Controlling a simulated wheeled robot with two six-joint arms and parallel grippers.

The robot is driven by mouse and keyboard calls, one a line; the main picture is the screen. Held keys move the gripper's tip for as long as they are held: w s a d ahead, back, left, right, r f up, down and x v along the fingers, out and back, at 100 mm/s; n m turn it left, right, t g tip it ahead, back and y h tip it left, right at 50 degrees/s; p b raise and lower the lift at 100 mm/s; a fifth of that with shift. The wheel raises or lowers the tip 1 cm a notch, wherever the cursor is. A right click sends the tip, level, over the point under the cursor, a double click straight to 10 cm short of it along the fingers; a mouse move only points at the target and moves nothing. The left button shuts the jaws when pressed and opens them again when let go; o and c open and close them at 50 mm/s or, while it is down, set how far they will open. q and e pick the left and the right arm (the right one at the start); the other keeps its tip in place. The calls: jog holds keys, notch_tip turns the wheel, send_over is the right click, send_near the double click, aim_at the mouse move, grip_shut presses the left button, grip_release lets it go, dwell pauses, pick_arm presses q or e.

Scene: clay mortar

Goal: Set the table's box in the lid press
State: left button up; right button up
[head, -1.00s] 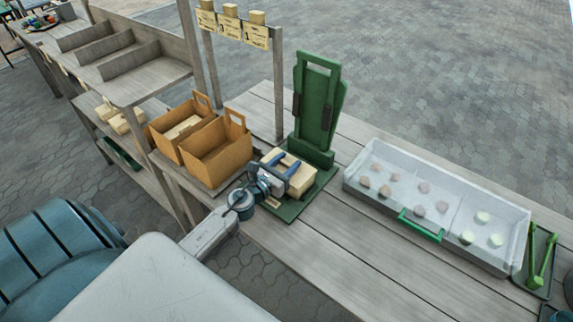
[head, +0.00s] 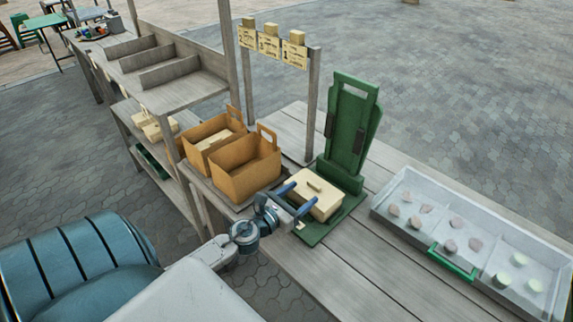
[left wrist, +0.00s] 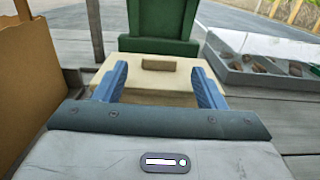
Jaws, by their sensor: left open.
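The pale cream box (head: 315,197) with a small raised handle on its lid sits on the base plate of the green lid press (head: 345,140), in front of the upright frame. The press panel stands raised. My left gripper (head: 300,198) is open, with its blue fingers at the near side of the box. In the left wrist view the box (left wrist: 155,80) lies ahead between the spread fingers (left wrist: 158,88), and the green press (left wrist: 160,25) stands behind it. I cannot tell whether the fingers touch the box. My right gripper is not in view.
Two cardboard carriers (head: 246,166) stand just left of the press. A clear-walled tray (head: 470,240) with several round pieces and a green handle lies at right. Wooden shelves (head: 160,65) are at left. Table planks between press and tray are clear.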

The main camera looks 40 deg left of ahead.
pick_arm(q)
jog(key=s+b, duration=0.1)
jog(key=s, duration=0.2)
jog(key=shift+s+a+f+b, duration=0.1)
jog(key=shift+s+f+b, duration=0.1)
jog(key=shift+f+b, duration=0.2)
jog(key=shift+s+a+r+b, duration=0.1)
jog(key=shift+s+b, duration=0.1)
jog(key=shift+s, duration=0.15)
jog(key=shift+s+r+b, duration=0.1)
jog(key=shift+s+b, duration=0.05)
jog(key=shift+s, duration=0.2)
jog(key=shift+s+r, duration=0.2)
jog(key=shift+s, duration=0.2)
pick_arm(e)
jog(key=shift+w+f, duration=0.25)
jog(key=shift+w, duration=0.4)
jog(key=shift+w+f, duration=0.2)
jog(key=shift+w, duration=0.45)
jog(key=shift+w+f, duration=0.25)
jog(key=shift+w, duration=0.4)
